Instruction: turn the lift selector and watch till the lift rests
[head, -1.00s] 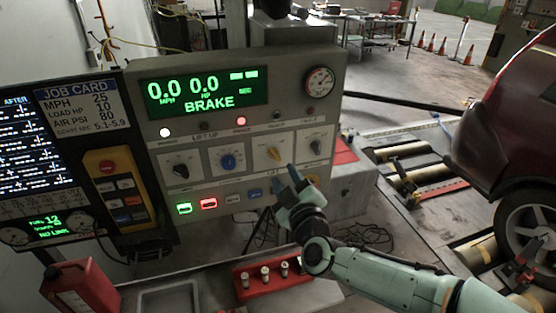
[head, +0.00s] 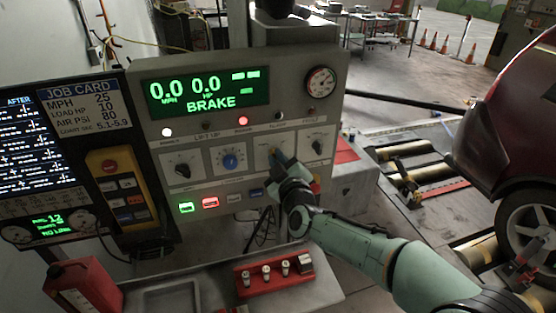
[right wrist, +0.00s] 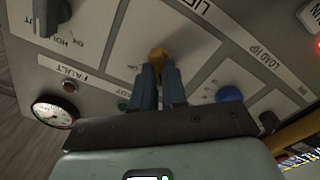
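The lift selector, a yellow knob (right wrist: 158,54), sits on a pale plate of the grey console. In the head view the yellow knob (head: 273,152) is mostly covered by my right gripper (head: 279,157). In the right wrist view the blue fingers of my right gripper (right wrist: 158,66) are close together, one on each side of the knob, and look shut on it. The knob's pointing direction is hard to tell. The lift itself cannot be clearly made out. My left gripper is not in view.
A blue knob (head: 230,161) and black knobs flank the selector. The green display (head: 204,93) reads 0.0, 0.0 and BRAKE; a red lamp (head: 242,121) glows. A red tray (head: 272,275) stands below. A red car (head: 515,130) is at the right by the rollers.

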